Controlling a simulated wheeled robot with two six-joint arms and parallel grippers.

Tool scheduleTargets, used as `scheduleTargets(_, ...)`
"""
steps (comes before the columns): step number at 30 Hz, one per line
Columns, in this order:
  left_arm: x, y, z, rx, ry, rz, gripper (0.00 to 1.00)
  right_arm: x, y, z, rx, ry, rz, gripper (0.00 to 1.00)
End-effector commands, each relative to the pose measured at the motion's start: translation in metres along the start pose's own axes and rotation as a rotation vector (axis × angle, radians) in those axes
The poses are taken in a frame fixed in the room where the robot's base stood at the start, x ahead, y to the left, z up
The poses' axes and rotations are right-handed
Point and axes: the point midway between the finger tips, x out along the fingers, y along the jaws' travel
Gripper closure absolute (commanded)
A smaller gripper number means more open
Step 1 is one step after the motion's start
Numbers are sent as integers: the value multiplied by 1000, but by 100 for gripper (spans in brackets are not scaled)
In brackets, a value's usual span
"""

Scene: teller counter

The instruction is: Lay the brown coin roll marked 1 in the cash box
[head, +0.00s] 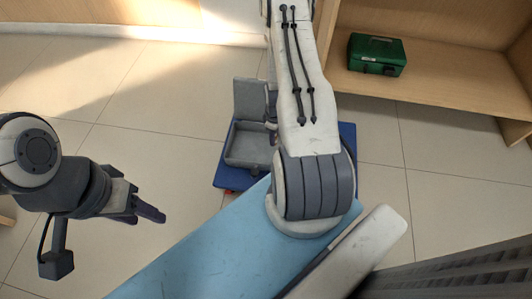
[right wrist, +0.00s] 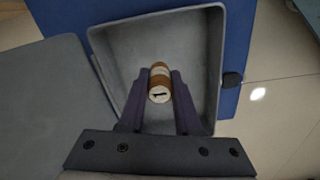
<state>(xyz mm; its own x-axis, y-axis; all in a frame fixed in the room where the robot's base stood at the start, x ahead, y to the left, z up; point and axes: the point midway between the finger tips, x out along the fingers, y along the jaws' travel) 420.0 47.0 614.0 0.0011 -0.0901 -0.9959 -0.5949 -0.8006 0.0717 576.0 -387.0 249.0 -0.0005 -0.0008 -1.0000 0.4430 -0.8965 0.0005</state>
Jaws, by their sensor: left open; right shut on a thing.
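The grey cash box (head: 249,144) stands open on a blue surface, its lid (head: 250,100) swung up. In the right wrist view the box (right wrist: 205,40) lies below my right gripper (right wrist: 160,73), which is shut on the brown coin roll (right wrist: 159,93). The roll's pale end faces the camera and shows a 1. The roll is within the box's outline; I cannot tell whether it touches the floor of the box. In the head view my right arm hides the gripper and roll. My left gripper (head: 148,210) is open and empty, left of the box.
A closed green box (head: 377,54) sits on a wooden shelf (head: 450,82) at the back right. The blue surface (head: 347,134) extends around the cash box. A light blue surface (head: 215,250) lies in front. Tiled floor (head: 130,150) is clear at left.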

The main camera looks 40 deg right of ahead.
Motion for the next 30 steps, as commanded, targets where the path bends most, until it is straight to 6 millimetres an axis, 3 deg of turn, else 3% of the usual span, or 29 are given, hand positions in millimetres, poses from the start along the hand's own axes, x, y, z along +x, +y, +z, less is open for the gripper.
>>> scheduleTargets(1,22,-2,2,0,-1,0,50,16,-7,-5,-7,0,1,100)
scheduleTargets(6,42,-3,3,0,-1,0,50,22,-22,-16,-2,2,1,100)
scheduleTargets(13,49,-4,3,0,-1,0,50,25,-27,-19,1,2,1,100)
scheduleTargets(22,85,-6,5,0,-1,0,50,62,-27,-18,1,1,0,100)
scheduleTargets(30,82,-6,5,0,-1,0,50,60,-27,-18,1,1,0,100)
